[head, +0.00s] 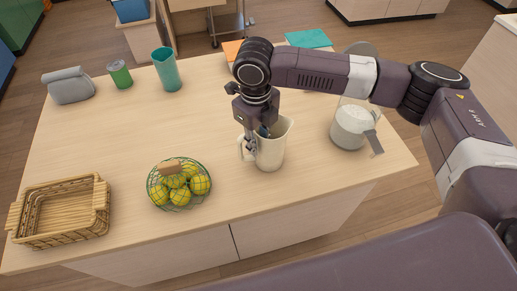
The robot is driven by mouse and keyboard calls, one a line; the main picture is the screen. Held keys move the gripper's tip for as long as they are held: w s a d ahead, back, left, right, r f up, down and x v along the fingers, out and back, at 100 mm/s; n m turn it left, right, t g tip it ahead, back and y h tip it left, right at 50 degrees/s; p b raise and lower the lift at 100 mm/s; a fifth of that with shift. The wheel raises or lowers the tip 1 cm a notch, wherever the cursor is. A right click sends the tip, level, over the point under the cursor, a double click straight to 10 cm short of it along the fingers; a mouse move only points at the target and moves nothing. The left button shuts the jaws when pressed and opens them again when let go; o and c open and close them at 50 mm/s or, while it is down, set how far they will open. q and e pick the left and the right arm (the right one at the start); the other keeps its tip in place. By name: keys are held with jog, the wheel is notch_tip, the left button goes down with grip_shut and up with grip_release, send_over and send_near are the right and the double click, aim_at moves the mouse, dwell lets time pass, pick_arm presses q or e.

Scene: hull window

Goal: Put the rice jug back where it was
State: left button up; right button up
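A cream jug (271,154) stands upright on the wooden counter near its front edge, with its handle side to the left. My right gripper (250,136) reaches down from above at the jug's rim and handle. Its fingertips are partly hidden, so I cannot tell whether they are closed on the handle. A clear jug with white, rice-like contents (350,128) stands to the right, partly behind my arm. I cannot tell whether the cream jug holds anything. My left gripper is not in view.
A wire bowl of yellow fruit (179,186) and a wicker basket (62,211) stand to the left. The counter's left middle is clear.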

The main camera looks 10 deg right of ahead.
notch_tip(320, 180, up, 9)
jog(key=b, duration=0.2)
jog(key=shift+a, duration=0.15)
jog(key=shift+s+f, duration=0.1)
jog(key=shift+s, duration=0.05)
dwell(1.2)
